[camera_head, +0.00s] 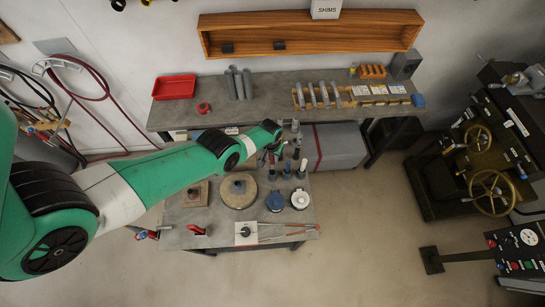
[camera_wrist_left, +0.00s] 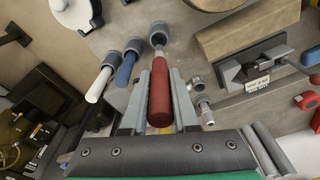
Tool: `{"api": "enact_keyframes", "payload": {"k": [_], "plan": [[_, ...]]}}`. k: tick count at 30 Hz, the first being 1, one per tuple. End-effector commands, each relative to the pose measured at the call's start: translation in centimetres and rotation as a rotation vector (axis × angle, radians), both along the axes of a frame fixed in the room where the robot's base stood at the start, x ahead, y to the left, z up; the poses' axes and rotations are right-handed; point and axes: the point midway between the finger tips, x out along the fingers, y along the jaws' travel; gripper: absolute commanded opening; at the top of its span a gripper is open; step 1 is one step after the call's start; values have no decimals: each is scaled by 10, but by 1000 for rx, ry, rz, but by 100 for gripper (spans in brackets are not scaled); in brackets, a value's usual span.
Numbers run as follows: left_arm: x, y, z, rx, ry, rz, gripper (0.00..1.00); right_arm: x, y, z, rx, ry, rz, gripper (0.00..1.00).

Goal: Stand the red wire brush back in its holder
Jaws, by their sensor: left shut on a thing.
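My left gripper (camera_wrist_left: 160,105) is shut on the red wire brush (camera_wrist_left: 160,88), its red handle lying between the two fingers. The brush's pale metal end points at a grey holder cup (camera_wrist_left: 157,29), just beyond it in the wrist view. I cannot tell whether the tip is inside the cup or above it. Beside it, a blue-handled tool (camera_wrist_left: 126,69) and a white-handled tool (camera_wrist_left: 98,85) stand in similar grey cups. In the head view my left gripper (camera_head: 272,155) is over the far side of the near bench, and the red brush is hard to make out there.
The near bench (camera_head: 185,225) carries a round wooden disc (camera_head: 238,194), a blue round item (camera_head: 275,202), a white round item (camera_head: 299,199) and a vise-like block (camera_wrist_left: 262,65). Small metal fittings (camera_wrist_left: 202,103) lie close right of the gripper. The far bench holds a red tray (camera_head: 175,87).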

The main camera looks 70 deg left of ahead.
Motion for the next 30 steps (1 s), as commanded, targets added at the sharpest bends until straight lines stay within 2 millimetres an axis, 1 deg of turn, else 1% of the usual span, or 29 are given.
{"api": "enact_keyframes", "payload": {"k": [25,30], "plan": [[0,-1,-2,0,0,0,0,0,0,-1,0,0,0,50],[0,0,-7,0,0,0,0,0,0,-7,0,0,0,50]]}}
